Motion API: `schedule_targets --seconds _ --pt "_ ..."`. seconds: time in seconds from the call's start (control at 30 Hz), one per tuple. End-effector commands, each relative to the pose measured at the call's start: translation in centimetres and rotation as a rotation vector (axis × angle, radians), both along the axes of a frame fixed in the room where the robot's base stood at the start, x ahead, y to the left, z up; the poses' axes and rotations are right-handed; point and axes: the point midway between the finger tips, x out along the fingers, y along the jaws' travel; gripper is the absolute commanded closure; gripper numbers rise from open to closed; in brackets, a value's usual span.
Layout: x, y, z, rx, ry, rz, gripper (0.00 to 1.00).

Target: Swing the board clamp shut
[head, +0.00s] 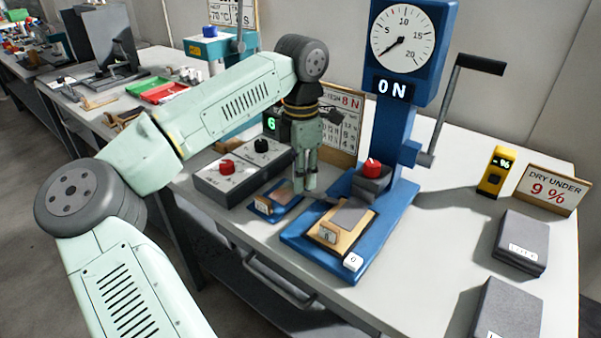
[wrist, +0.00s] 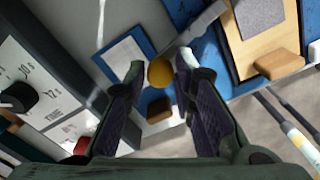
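The board clamp shows in the wrist view as a grey bar (wrist: 207,18) with an orange ball knob (wrist: 160,72) towards its free end. In the head view the bar reaches out left from the blue stand base (head: 297,240), beside the board (head: 348,217) with its wooden block. The bar points away from the board, so the clamp looks swung open. My gripper (head: 305,188) is low over the bar's outer end. In the wrist view its fingers (wrist: 162,68) are apart on either side of the knob, with visible gaps; its exact height over the knob is unclear.
A small blue-framed plate (head: 264,207) lies just left under my gripper. A grey control box (head: 222,190) with red and black knobs stands behind it. The blue gauge column (head: 391,140) and crank (head: 440,115) rise at the right. The table's front edge is close.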

Motion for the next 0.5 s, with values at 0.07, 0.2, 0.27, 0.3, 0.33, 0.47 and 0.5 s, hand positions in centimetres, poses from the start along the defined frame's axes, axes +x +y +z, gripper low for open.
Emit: schedule_targets --seconds 0.07,0.2,0.27,0.3,0.33,0.47,0.5 --pt "-0.01 0.02 0.00 0.001 0.000 0.000 0.68" --pt "-0.01 0.05 -0.01 0.001 0.000 0.001 0.59" --pt "-0.01 0.06 -0.02 0.001 0.000 0.001 0.59" --pt "-0.02 0.07 -0.02 0.002 0.001 0.002 0.59" --pt "-0.02 0.07 -0.02 0.002 0.001 0.002 0.59" --pt "-0.02 0.08 -0.01 0.002 0.001 0.002 0.59" --pt "-0.01 0.08 0.06 0.002 0.001 0.002 0.59"
